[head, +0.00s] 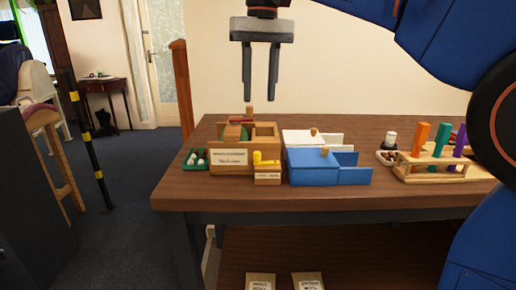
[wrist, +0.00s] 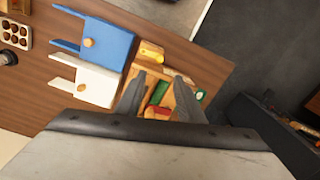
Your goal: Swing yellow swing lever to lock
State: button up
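The yellow swing lever (head: 265,158) sits on a small labelled wooden block (head: 267,178) at the front right of a wooden box (head: 231,157). It also shows in the wrist view (wrist: 151,52), above and near the fingertips in the picture. My gripper (head: 259,98) is open and empty, fingers pointing down, high above the wooden box. In the wrist view my gripper (wrist: 158,80) has its two fingers apart over the box, which holds green and red parts. The lever's exact angle is too small to tell.
A blue box (head: 312,170) with a wooden knob stands right of the lever, with a white box (head: 303,137) behind it. A small green tray (head: 195,160) lies at the left. A wooden rack (head: 450,168) with coloured pegs stands at the right. The table's front strip is clear.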

jog(key=r+m, duration=0.2)
jog(key=m, duration=0.2)
send_near(257, 149)
jog(key=s+f, duration=0.1)
jog(key=f, duration=0.1)
jog(key=s+f, duration=0.1)
jog(key=f, duration=0.2)
jog(key=s+f, duration=0.1)
jog(key=f, duration=0.2)
jog(key=shift+a+f, duration=0.15)
jog(key=shift+f, duration=0.1)
grip_shut()
